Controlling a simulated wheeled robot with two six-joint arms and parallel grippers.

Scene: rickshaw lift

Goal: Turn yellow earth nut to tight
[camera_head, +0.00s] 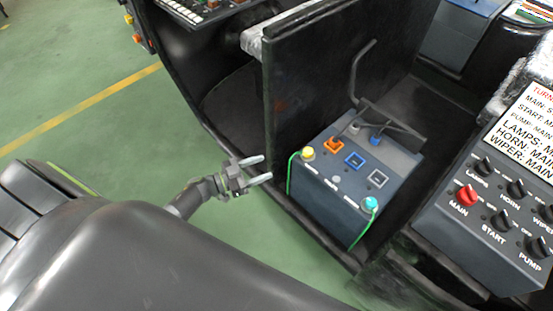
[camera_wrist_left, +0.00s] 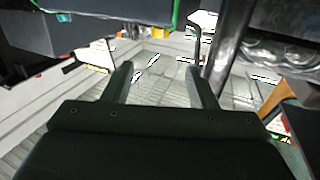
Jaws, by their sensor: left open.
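The yellow earth nut (camera_head: 308,153) sits on the near left corner of the grey-blue box's top, with a green wire running down from it. My left gripper (camera_head: 262,171) is open and empty, to the left of the box and apart from the nut. In the left wrist view the two fingers (camera_wrist_left: 160,80) are spread with nothing between them. A dark box with a green wire edge shows at the top left of that view. My right gripper is not in view.
The grey-blue box (camera_head: 330,205) also carries an orange socket (camera_head: 334,144), a blue socket (camera_head: 354,159) and a teal nut (camera_head: 370,204). A black upright panel (camera_head: 300,80) stands behind it. A switch panel (camera_head: 490,220) is at right. Green floor lies open at left.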

